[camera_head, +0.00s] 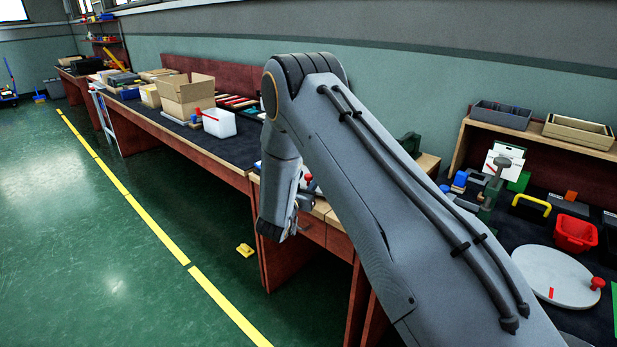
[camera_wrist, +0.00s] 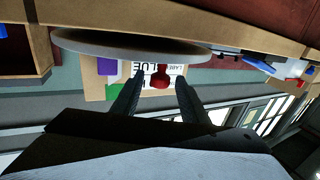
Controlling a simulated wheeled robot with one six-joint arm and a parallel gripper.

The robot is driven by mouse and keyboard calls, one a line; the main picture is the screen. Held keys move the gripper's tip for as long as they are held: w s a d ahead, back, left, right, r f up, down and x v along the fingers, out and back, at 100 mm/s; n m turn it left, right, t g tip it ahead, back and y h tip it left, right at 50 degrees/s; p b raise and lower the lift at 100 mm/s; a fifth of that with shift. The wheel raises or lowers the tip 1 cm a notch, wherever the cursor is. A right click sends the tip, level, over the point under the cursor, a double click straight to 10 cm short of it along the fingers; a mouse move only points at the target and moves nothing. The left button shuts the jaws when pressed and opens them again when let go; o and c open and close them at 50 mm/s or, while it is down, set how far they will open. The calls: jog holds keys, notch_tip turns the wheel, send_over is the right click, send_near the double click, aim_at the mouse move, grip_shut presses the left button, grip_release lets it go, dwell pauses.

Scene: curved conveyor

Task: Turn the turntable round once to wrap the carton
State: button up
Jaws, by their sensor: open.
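In the wrist view, which is upside down, a grey round turntable (camera_wrist: 95,44) shows edge-on at the bench edge. A red knob (camera_wrist: 160,77) stands on it and appears between the two dark fingers of my gripper (camera_wrist: 160,84). The fingers are apart; I cannot tell whether they touch the knob. A tan surface (camera_wrist: 95,84) with papers shows behind; I cannot tell whether it is the carton. In the head view my gripper (camera_head: 289,222) is low beside the bench edge, and a small red knob (camera_head: 308,177) shows past it. My arm hides most there.
A pale round disc (camera_head: 550,272) with a red knob (camera_head: 597,283) lies on the right bench near a red bin (camera_head: 574,234). An open carton (camera_head: 187,95) and a white box (camera_head: 219,122) stand on the far bench.

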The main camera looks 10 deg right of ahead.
jog(key=shift+x, duration=0.8)
grip_shut()
jog(key=shift+s, duration=0.1)
